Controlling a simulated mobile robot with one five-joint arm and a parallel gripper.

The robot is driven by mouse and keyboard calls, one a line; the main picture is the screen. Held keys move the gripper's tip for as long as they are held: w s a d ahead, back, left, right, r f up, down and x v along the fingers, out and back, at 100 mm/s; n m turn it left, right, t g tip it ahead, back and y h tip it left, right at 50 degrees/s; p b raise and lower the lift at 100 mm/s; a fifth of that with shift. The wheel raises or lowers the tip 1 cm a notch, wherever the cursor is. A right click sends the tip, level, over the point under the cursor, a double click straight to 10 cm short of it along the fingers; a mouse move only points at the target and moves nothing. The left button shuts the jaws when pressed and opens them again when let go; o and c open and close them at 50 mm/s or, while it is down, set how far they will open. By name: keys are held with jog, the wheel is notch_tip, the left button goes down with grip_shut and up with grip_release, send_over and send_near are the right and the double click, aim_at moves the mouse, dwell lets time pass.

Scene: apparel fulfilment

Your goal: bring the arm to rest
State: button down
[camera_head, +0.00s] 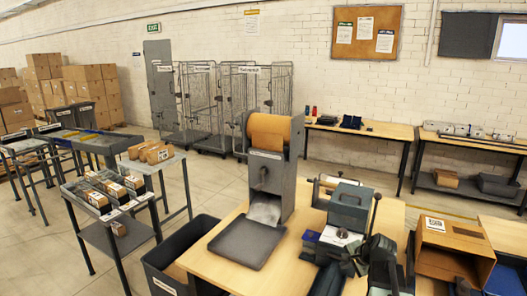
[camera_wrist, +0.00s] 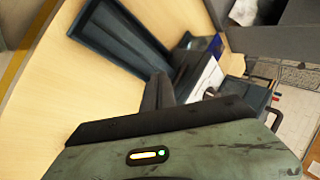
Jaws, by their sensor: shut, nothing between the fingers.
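My gripper (camera_wrist: 159,88) shows in the wrist view, with its worn green body and small lit indicator filling the bottom. Its dark fingers are together, with nothing between them. They point over the pale wooden table (camera_wrist: 60,95). A dark tray-like piece (camera_wrist: 115,38) lies beyond them at the upper left. A blue item (camera_wrist: 214,46) and a dark block with a white face are just right of the fingers. Touching or apart cannot be told. In the head view, dark parts crowd the table's front and I cannot make out the fingertips.
A tall grey dispenser with a brown roll (camera_head: 270,133) stands on the wooden table (camera_head: 205,258). An open cardboard box (camera_head: 452,248) is at the right. A dark bin (camera_head: 165,262) stands left of the table.

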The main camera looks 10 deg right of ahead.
jog(key=s+a+f+n+g, duration=0.2)
jog(key=s+a+n, duration=0.15)
jog(key=a, duration=0.85)
jog(key=s+a+f+n+g, duration=0.15)
jog(key=a+n, duration=0.35)
jog(key=a, duration=0.8)
jog(key=s+d+f+n+g+h, duration=0.1)
jog(key=s+n+g, duration=0.2)
jog(key=s+n, duration=0.3)
jog(key=s, duration=0.2)
jog(key=shift+s+d, duration=0.25)
jog(key=shift+s, duration=0.15)
jog(key=shift+d+g, duration=0.1)
jog(key=shift+g, duration=0.15)
